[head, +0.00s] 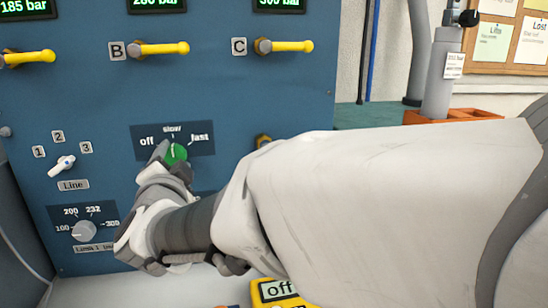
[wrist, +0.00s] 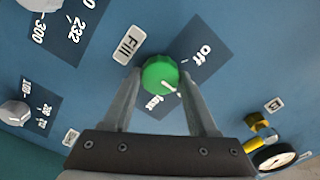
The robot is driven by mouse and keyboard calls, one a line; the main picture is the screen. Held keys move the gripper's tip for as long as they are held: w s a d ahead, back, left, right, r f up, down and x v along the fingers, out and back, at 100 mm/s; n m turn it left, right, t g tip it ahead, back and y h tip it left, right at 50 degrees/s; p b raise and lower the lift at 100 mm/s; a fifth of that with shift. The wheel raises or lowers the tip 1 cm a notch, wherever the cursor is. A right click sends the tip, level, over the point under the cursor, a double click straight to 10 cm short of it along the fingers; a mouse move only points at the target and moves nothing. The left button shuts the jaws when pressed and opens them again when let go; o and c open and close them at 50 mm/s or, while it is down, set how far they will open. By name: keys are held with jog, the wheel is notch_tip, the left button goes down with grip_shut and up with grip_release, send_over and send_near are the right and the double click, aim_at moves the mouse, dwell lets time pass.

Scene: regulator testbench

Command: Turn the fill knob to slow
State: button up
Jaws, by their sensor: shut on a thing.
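The knob's white mark points up in the head view, roughly toward slow. In the wrist view the slow word is hidden behind a finger; the Fill tag (wrist: 129,45) shows beside the knob.
The white Line switch (head: 62,166) and a grey limit knob (head: 84,231) are to the left. Yellow-handled valves B (head: 160,49) and C (head: 285,46) are above. A yellow device (head: 278,292) reading off lies below. My arm covers the lower right of the panel.

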dwell(0.3)
jog(key=o, duration=1.4)
